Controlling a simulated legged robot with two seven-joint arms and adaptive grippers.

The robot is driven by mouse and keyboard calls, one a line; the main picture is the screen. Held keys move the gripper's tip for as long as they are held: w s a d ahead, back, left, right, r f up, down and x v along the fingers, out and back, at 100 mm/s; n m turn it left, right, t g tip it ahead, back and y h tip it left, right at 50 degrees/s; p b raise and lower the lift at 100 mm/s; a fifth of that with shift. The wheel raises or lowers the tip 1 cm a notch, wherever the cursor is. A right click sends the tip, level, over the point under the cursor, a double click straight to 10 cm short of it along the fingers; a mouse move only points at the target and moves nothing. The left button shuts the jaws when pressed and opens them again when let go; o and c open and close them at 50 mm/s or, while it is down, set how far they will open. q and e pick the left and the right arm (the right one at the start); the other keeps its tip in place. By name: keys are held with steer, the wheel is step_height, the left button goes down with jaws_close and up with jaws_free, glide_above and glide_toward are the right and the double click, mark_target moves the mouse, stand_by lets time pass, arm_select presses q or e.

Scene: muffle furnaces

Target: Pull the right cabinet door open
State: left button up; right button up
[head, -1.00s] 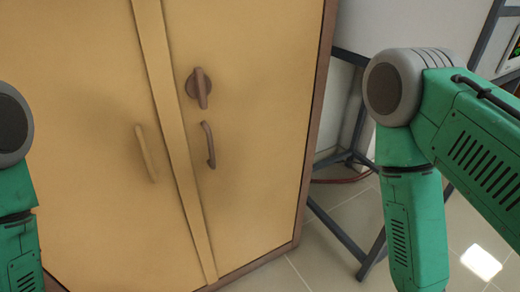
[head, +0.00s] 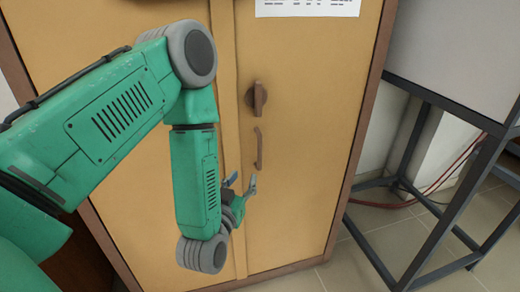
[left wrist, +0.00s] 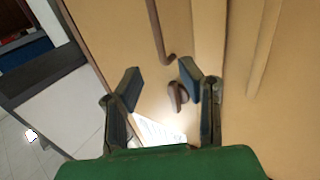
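The right cabinet door (head: 310,150) is tan with a brown frame and looks shut. It bears a brown knob (head: 258,98) and, below it, a brown vertical bar handle (head: 260,148). My left gripper (head: 243,181) is open and empty just below the handle, in front of the door. In the left wrist view, the two dark fingers (left wrist: 160,84) are spread. The handle (left wrist: 157,30) shows beyond the fingertips, and the knob (left wrist: 177,96) shows between the fingers. I cannot tell the exact gap to the handle. My right gripper is not in view.
The left door (head: 120,30) is partly hidden behind my left arm. A white printed sheet (head: 307,7) is on the right door's upper part. A dark metal stand (head: 420,215) is to the right, with a red cable (head: 440,185) behind it. Tiled floor (head: 345,278) lies in front.

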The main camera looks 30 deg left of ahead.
mark_target(259, 152)
arm_select(q)
steer(key=b+x, duration=0.1)
steer(key=x, duration=1.2)
steer(key=shift+w, duration=0.2)
steer(key=shift+d+r, duration=0.1)
steer(key=shift+d, duration=0.1)
steer(key=shift+c, duration=0.3)
jaws_close()
